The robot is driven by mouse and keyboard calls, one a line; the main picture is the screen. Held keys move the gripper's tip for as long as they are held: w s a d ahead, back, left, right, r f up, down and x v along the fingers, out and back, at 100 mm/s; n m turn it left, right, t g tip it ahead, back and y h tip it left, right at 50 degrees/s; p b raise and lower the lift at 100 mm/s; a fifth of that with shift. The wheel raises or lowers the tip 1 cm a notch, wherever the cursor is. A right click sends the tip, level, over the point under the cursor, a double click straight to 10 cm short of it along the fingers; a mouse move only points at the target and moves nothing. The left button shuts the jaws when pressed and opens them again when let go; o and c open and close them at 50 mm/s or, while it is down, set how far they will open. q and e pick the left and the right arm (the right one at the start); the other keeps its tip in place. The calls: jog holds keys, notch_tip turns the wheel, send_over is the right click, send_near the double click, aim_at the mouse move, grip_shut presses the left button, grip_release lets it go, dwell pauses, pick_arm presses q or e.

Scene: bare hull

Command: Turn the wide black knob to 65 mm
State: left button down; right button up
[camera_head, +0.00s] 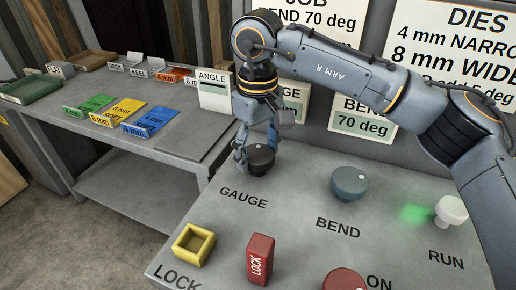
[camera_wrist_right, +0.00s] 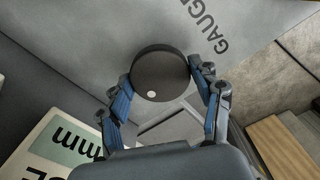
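The wide black knob (camera_head: 261,160) stands on the grey panel above the word GAUGE. It has a white dot near its rim, seen in the right wrist view (camera_wrist_right: 160,72). My right gripper (camera_head: 256,148) has its fingers on opposite sides of the knob, and they look in contact with it. The fingers also show in the wrist view (camera_wrist_right: 163,80). The gauge sign (camera_head: 292,103) behind is partly hidden by my right arm; its number is not readable. In the wrist view, only "mm" shows on its green window (camera_wrist_right: 76,143). My left gripper is not in view.
A side table (camera_head: 190,151) holds coloured blocks at left.

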aim_at(258, 153)
jog(key=shift+o, duration=1.4)
notch_tip(258, 153, up, 12)
